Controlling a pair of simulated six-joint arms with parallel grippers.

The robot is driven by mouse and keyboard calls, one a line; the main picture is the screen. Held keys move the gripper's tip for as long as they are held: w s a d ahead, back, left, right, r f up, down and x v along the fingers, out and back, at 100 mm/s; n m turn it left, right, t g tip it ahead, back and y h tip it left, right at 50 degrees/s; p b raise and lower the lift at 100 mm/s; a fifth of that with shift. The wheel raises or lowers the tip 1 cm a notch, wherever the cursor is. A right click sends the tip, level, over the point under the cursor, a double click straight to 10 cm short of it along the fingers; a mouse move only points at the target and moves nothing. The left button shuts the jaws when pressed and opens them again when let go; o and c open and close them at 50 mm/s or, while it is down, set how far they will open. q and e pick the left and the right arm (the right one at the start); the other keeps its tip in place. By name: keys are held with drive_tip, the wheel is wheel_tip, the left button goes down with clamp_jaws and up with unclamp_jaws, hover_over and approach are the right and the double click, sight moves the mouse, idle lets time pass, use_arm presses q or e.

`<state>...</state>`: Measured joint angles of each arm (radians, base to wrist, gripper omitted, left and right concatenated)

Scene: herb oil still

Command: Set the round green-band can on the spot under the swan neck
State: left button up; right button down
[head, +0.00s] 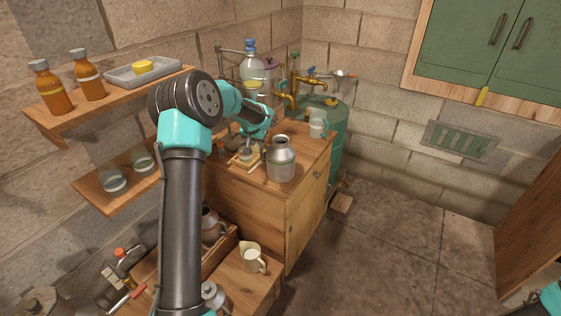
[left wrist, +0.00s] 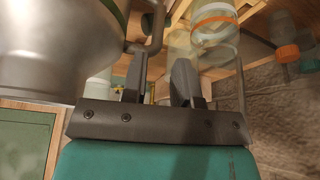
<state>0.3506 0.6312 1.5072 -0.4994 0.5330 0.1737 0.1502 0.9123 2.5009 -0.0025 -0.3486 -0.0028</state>
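The round metal can (head: 281,162) stands upright on the wooden cabinet top in the head view. It also fills the upper left of the left wrist view (left wrist: 45,45), where part of a green band shows near the top. My left gripper (head: 250,150) is just left of the can, low over the cabinet top. In the left wrist view its fingers (left wrist: 160,85) are apart, with a curved metal handle just beyond them; I cannot tell whether they touch it. The swan neck and the spot under it are not clear to me. My right gripper is out of view.
A pale mug (head: 317,127) stands behind the can, near brass taps (head: 292,97) and a green tank (head: 329,128). A large clear bottle (head: 252,66) stands at the back. A wall shelf (head: 118,96) with orange bottles is at left. Open floor lies right.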

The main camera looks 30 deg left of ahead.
use_arm(q)
drive_tip(key=shift+d+x, duration=0.2)
drive_tip(key=shift+x, duration=2.35)
clamp_jaws()
